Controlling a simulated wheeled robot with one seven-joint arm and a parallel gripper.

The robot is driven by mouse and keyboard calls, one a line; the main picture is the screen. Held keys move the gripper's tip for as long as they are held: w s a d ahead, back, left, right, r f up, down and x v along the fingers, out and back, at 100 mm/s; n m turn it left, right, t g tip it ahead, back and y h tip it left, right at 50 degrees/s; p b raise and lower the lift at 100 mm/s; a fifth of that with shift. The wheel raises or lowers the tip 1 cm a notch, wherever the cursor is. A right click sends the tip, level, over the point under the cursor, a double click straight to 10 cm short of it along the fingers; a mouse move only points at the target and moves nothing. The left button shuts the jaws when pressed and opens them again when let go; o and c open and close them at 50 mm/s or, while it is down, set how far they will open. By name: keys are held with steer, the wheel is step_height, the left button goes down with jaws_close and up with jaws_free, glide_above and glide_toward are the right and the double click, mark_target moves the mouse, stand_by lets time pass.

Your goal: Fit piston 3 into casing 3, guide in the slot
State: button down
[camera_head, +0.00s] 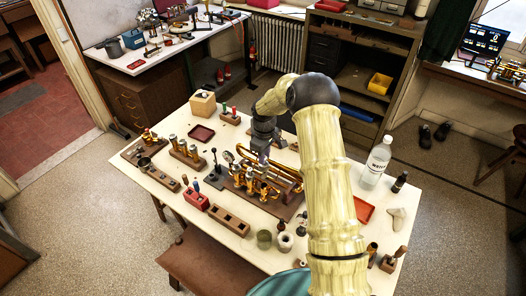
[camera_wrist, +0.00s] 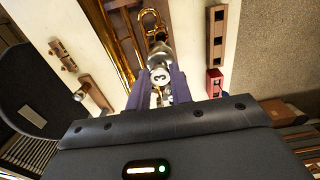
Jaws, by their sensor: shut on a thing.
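Piston 3 (camera_wrist: 160,75), with a round white top marked "3", sits between the two purple fingers of my gripper (camera_wrist: 161,82) in the wrist view. My gripper (camera_head: 262,157) is shut on it and is over the brass horn (camera_head: 270,186) in the head view. The horn lies on a dark board in the middle of the table; its brass tubing (camera_wrist: 116,40) also shows in the wrist view. The piston's lower end, the guide and the slot are hidden. I cannot tell whether the piston is inside casing 3 or above it.
A wooden block with upright pistons (camera_head: 186,152) stands left of the horn. A long wooden block with square holes (camera_head: 229,219) and a red holder (camera_head: 196,201) are in front. A clear bottle (camera_head: 376,160) and a red tray (camera_head: 363,209) are right of my arm.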

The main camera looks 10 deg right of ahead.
mark_target(264, 177)
steer(key=shift+s+f, duration=0.1)
steer(key=shift+s, duration=0.05)
steer(key=shift+f, duration=0.15)
steer(key=shift+f+b, duration=1.15)
steer(key=shift+f, duration=0.5)
steer(key=shift+s, duration=0.15)
stand_by(0.6)
steer(key=shift+f+b, duration=2.15)
steer(key=shift+f, duration=1.2)
steer(key=c, duration=1.2)
jaws_free()
steer(key=shift+o, duration=0.2)
